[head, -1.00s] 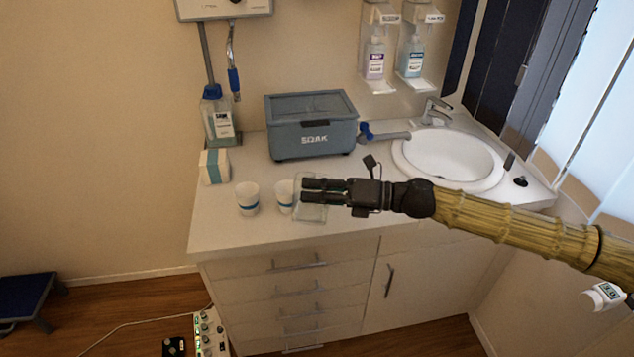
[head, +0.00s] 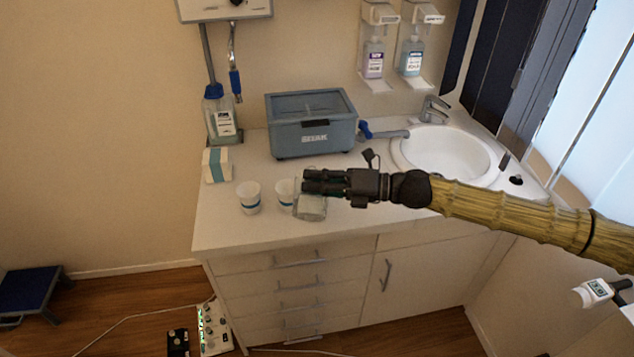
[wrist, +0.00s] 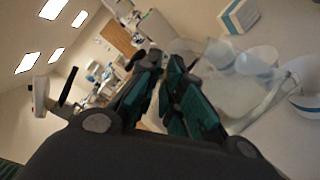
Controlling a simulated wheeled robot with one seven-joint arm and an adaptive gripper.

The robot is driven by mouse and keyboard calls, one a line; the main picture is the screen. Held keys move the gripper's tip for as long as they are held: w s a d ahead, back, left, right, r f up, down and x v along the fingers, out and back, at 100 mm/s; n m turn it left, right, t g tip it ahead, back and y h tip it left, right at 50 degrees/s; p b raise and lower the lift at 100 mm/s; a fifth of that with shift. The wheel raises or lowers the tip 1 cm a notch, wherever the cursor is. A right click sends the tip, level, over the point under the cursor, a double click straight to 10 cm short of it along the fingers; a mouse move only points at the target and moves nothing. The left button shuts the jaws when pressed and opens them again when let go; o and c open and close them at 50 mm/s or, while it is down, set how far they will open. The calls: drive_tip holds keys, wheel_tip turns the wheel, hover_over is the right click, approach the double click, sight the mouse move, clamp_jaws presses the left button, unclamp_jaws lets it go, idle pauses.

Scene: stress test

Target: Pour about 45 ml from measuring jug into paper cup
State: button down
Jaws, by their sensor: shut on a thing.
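The clear measuring jug (head: 312,208) is held by my gripper (head: 306,182) at the front of the counter. The jug looks tilted, and its fill level cannot be made out. In the wrist view the jug (wrist: 232,98) is a see-through shape right of the fingers. One white paper cup with a blue band (head: 284,195) stands upright just left of the jug, partly hidden by jug and fingers. A second such cup (head: 249,198) stands farther left. I cannot tell whether the jug touches the nearer cup or whether liquid is flowing.
A white and blue carton (head: 216,165) stands behind the cups. A grey-blue lidded box (head: 312,125) stands at the back, with a blue-capped bottle (head: 221,115) to its left. The sink (head: 445,155) is at the right. The counter's front left is clear.

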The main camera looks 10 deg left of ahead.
sight(313, 214)
drive_tip(key=shift+w+r+m+p, duration=0.35)
drive_tip(key=shift+r+m+p, duration=0.05)
drive_tip(key=shift+p, duration=0.4)
idle(0.6)
drive_tip(key=shift+s+f+b, duration=0.2)
drive_tip(key=shift+f+b, duration=0.45)
drive_tip(key=shift+b, duration=0.2)
drive_tip(key=n+b, duration=0.1)
drive_tip(key=b, duration=0.1)
drive_tip(key=s+f+b, duration=0.1)
drive_tip(key=shift+s+d+f+n+b, duration=0.1)
drive_tip(key=shift+s+f+n+b, duration=0.05)
drive_tip(key=shift+f+n+b, duration=0.2)
drive_tip(key=shift+r+n, duration=0.25)
drive_tip(key=f+b, duration=0.1)
drive_tip(key=s+f+n+b, duration=0.1)
drive_tip(key=shift+b, duration=0.4)
drive_tip(key=shift+s+f+n+t+b, duration=0.3)
drive_tip(key=shift+s+f+n+b, duration=0.4)
drive_tip(key=shift+f+n+b, duration=0.4)
drive_tip(key=shift+r, duration=0.25)
